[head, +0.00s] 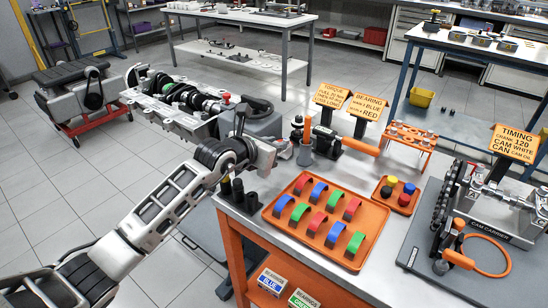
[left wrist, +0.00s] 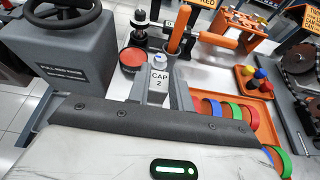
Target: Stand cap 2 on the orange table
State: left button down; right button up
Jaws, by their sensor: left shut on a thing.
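Cap 2 (left wrist: 159,79) is a small grey block with a white "CAP 2" label and a bolt head on top, just beyond my left gripper's dark palm edge in the left wrist view. My left gripper (head: 280,149) is shut on it, over the left back part of the orange table (head: 232,242), which has an orange frame and a pale top. The cap is hard to make out in the head view. Its underside is hidden, so I cannot tell whether it touches the top. My right gripper is not in view.
An orange tray (head: 270,212) of coloured bearing shells fills the table's middle. A black holder (head: 238,196) stands at the near left corner. The engine block (head: 165,110) is behind left.

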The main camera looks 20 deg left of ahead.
pick_arm(q)
jog(key=shift+s+d+f, duration=0.2)
jog(key=shift+s+f, duration=0.25)
jog(key=shift+f, duration=0.05)
notch_tip(320, 180, down, 3)
jog(key=shift+s+p, duration=0.15)
jog(key=shift+p, duration=0.3)
jog(key=shift+f, duration=0.2)
jog(key=shift+f, duration=0.1)
jog(key=c, duration=1.7)
grip_release()
jog(key=shift+f, duration=0.15)
jog(key=o, duration=0.4)
jog(key=shift+o, duration=0.2)
